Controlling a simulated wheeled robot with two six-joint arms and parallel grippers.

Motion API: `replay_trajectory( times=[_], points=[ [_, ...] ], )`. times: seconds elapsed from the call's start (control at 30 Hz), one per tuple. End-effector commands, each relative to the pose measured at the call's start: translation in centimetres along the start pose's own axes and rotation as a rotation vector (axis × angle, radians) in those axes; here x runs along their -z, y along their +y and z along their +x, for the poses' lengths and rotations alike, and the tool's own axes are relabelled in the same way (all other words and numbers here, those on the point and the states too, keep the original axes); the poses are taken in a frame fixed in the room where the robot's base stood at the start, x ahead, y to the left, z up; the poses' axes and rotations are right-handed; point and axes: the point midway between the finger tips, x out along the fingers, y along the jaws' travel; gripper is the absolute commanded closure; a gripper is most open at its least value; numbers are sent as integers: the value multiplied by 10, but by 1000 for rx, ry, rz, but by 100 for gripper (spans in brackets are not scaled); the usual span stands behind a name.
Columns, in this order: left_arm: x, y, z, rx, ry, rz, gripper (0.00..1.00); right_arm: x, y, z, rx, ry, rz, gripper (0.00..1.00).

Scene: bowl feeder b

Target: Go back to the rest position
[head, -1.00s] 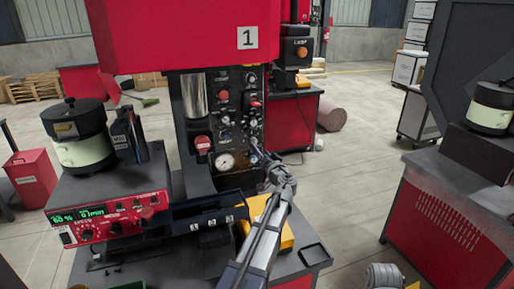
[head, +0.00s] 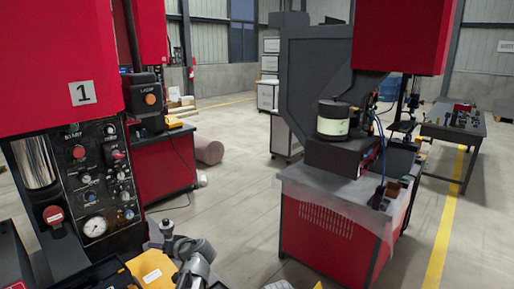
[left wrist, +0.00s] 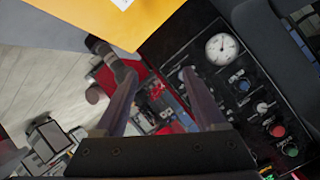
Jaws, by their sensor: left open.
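My left gripper (left wrist: 165,95) is open in the left wrist view, its two fingers spread with nothing seen between them. The control panel (left wrist: 245,90) with a round gauge (left wrist: 222,47) fills the right of that view, beyond the fingers. In the head view, grey arm parts of mine (head: 195,262) show at the bottom, in front of a yellow box (head: 150,268); I cannot make out the jaws there. My right gripper is not in view.
The red press marked 1 (head: 62,60) stands at the left, its panel (head: 95,180) beside my arm. A red cabinet (head: 325,232) carrying a bowl feeder (head: 333,119) stands right of centre. Grey floor (head: 240,190) is clear between them. A workbench (head: 455,130) stands far right.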

Motion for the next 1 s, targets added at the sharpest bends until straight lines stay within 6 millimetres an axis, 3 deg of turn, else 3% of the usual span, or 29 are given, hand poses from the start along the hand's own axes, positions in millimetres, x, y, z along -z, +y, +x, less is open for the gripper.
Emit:
replay_trajectory(
  times=[0.03, 0.23, 0.4, 0.5, 0.7, 1.0],
  points=[
    [-29, 17, -25, -65, -74, 33, 28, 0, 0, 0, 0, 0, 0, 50],
    [-124, 79, -115, -352, -354, 221, 28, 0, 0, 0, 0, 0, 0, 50],
    [-189, 110, -194, -601, -523, 407, 28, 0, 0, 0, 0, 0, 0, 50],
    [-216, 118, -231, -718, -585, 499, 28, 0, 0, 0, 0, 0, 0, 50],
    [-241, 122, -269, -847, -643, 598, 28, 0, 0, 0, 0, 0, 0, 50],
    [-243, 123, -274, -864, -651, 611, 28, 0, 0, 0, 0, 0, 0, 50]
  ],
)
